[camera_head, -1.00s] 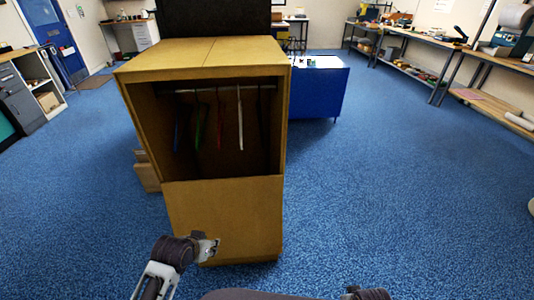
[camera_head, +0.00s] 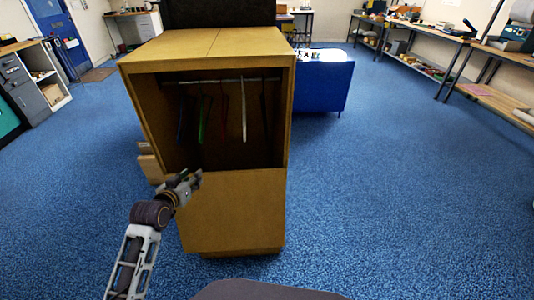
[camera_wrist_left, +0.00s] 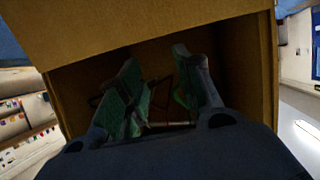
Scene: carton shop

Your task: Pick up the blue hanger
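The blue hanger (camera_head: 182,119) hangs at the left end of the rail in the dark opening of the carton, in the head view. To its right hang a green hanger (camera_head: 202,121), a red hanger (camera_head: 223,107), a white hanger (camera_head: 243,110) and a dark one (camera_head: 264,106). My left gripper (camera_head: 191,181) is in front of the carton, near the opening's lower edge and below the blue hanger. The left wrist view shows its fingers (camera_wrist_left: 164,88) apart, facing the opening, with nothing clearly between them. Thin hanger shapes show dimly beyond. My right gripper is out of view.
The tall brown carton (camera_head: 237,210) has a closed lower front panel under the opening. The rail (camera_head: 230,80) runs across the top of the opening. A blue-sided table (camera_head: 322,87) stands behind at right. Blue floor (camera_head: 400,190) is clear to the right.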

